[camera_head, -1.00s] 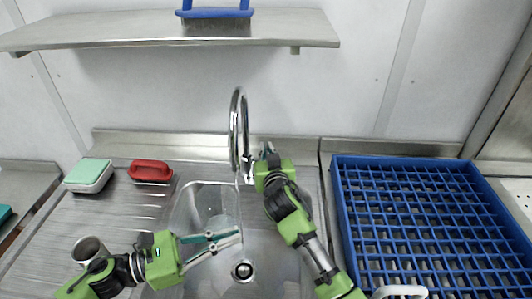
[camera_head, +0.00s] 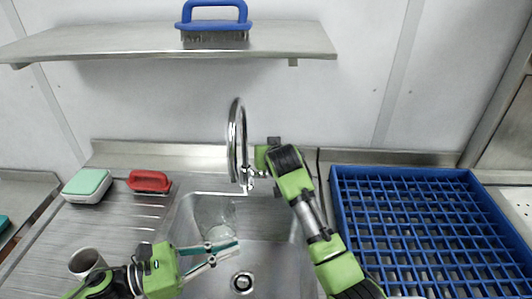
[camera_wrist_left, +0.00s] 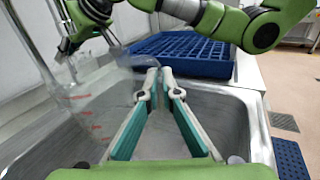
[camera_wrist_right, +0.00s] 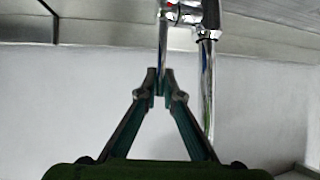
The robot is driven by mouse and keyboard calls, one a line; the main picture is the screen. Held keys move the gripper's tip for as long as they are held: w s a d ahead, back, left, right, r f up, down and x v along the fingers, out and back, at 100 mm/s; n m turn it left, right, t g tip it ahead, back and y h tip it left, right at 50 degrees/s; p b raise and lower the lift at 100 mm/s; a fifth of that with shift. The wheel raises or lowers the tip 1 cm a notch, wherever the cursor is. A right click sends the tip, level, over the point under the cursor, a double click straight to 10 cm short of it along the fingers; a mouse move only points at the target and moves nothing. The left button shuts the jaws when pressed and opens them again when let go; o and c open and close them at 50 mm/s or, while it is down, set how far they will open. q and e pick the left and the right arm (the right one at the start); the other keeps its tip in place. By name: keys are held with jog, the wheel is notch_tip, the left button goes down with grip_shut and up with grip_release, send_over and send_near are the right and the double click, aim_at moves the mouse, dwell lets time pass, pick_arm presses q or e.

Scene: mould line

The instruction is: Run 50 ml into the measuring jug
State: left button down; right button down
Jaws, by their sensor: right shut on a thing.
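The clear measuring jug (camera_head: 214,214) stands upright in the left part of the sink, under the chrome tap (camera_head: 236,140). In the left wrist view the jug (camera_wrist_left: 90,108) shows red markings; I cannot tell its water level. My right gripper (camera_wrist_right: 161,84) is shut on a thin chrome rod of the tap (camera_wrist_right: 163,45). In the head view its fingers are mostly hidden by my arm.
A blue crate (camera_head: 335,200) stands right of the sink (camera_head: 270,255). A blue-handled brush (camera_head: 214,25) lies on the shelf above.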

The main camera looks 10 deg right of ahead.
jog(key=shift+r, duration=0.1)
jog(key=c, duration=2.2)
grip_release()
jog(key=shift+w, duration=0.1)
jog(key=v, duration=1.2)
